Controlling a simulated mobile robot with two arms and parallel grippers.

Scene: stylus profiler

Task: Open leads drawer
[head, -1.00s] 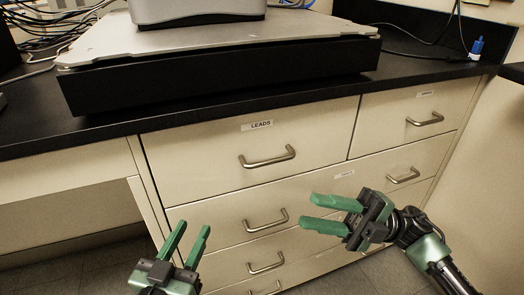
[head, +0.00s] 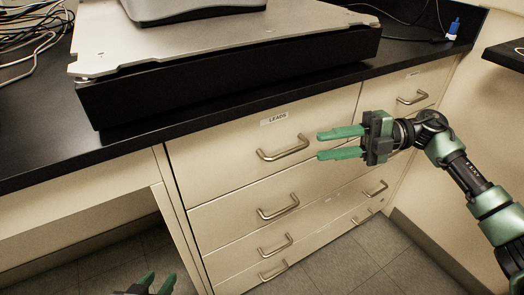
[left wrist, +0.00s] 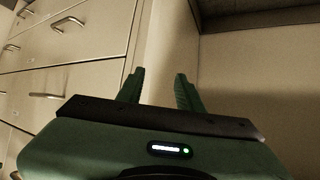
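The leads drawer (head: 222,160) is the top-left drawer of the cabinet, with a LEADS label (head: 274,119). It is closed flush. Its metal bar handle (head: 283,149) is bare. My right gripper (head: 320,145) is open and empty, its green fingers pointing left, just right of that handle and apart from it in the picture. My left gripper (head: 158,284) is at the bottom edge of the head view. In the left wrist view its green fingers (left wrist: 160,90) are apart with nothing between them, beside the cabinet's side.
Several other closed drawers with bar handles sit below, and one to the right (head: 412,98). A black counter (head: 50,155) above carries a heavy metal platform (head: 220,45). Open knee space (head: 115,245) lies left of the drawers. Grey floor is clear in front.

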